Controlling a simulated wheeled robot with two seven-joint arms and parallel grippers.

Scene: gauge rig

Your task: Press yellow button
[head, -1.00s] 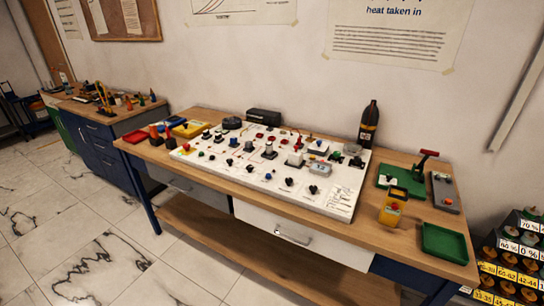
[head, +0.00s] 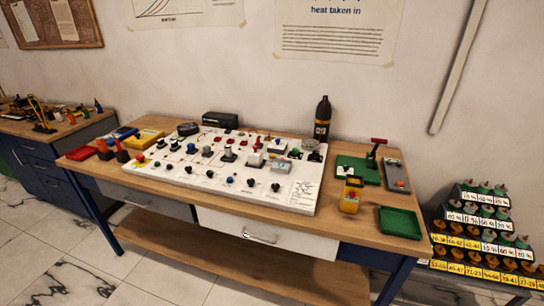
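A white panel (head: 225,192) lies on the wooden workbench (head: 300,229) and carries several knobs, switches and buttons in black, red, blue, green and grey. At its front left corner is a red knob on a yellow base (head: 140,159). A plain yellow button cannot be made out for sure at this size. A yellow handheld box (head: 350,200) stands on the bench to the right of the panel. Neither of my grippers is in view.
A green tray (head: 399,222), a green base with a red-handled lever (head: 359,170) and a grey box (head: 396,175) sit at the bench's right. A dark bottle (head: 322,122) stands behind the panel. A stepped rack (head: 480,240) stands to the right.

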